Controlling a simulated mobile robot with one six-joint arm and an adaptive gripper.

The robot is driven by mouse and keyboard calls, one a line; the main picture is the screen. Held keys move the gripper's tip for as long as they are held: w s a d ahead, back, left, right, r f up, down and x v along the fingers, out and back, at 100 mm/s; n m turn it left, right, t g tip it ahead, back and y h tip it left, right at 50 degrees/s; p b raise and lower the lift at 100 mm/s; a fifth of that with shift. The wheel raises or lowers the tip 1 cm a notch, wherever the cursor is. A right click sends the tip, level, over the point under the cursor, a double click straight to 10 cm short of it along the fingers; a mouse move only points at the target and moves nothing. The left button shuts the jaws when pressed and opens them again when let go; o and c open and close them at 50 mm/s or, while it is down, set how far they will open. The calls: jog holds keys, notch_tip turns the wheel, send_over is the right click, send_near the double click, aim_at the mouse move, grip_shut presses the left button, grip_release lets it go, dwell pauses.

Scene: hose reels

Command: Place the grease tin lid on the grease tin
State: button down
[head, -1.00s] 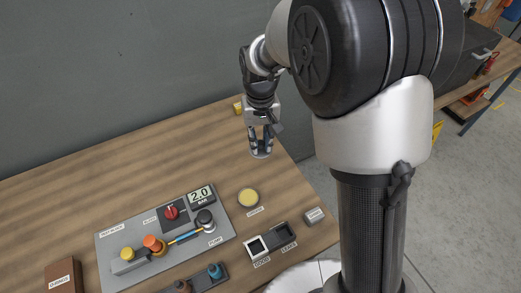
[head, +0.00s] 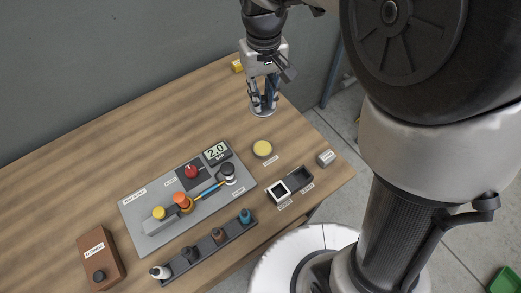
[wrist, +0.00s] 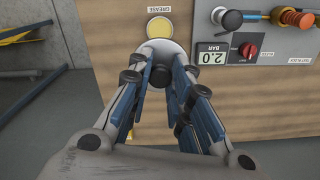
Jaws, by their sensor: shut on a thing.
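The grease tin (head: 262,149) stands open on the wooden table, with yellow grease showing in it. It also shows in the wrist view (wrist: 160,27), at the top by the GREASE label. My gripper (head: 262,104) is shut on the grease tin lid (head: 261,114), a round silver disc with a dark knob. In the wrist view the lid (wrist: 168,46) sits between the fingertips, partly hidden by them, and looks level. The gripper holds the lid above the table, apart from the tin and on its far side in the head view.
A grey panel (head: 139,211) with valves, a red knob and a gauge reading 2.0 lies left of the tin. A two-part tray (head: 291,186) and a small grey block (head: 326,158) are nearer the edge. A bottle rack (head: 204,247) and brown box (head: 101,258) stand front left.

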notch_tip(320, 180, down, 20)
jog(key=b, duration=0.6)
jog(key=shift+d+r, duration=0.1)
jog(key=shift+b, duration=0.3)
jog(key=shift+f, duration=0.2)
jog(key=c, duration=1.5)
grip_release()
jog(key=shift+o, duration=0.2)
jog(key=shift+r, duration=0.1)
notch_tip(320, 180, up, 12)
jog(key=p, duration=0.4)
jog(key=s+d+r+m+t, duration=0.2)
jog(key=s+d+r, duration=0.65)
jog(key=r, duration=0.25)
jog(key=s+d+r+m+t, duration=0.1)
jog(key=s+d, duration=0.3)
jog(key=s, duration=0.7)
jog(key=shift+s+r+m+t, duration=0.15)
jog(key=shift+r+m+t, duration=0.2)
jog(key=shift+t, duration=0.45)
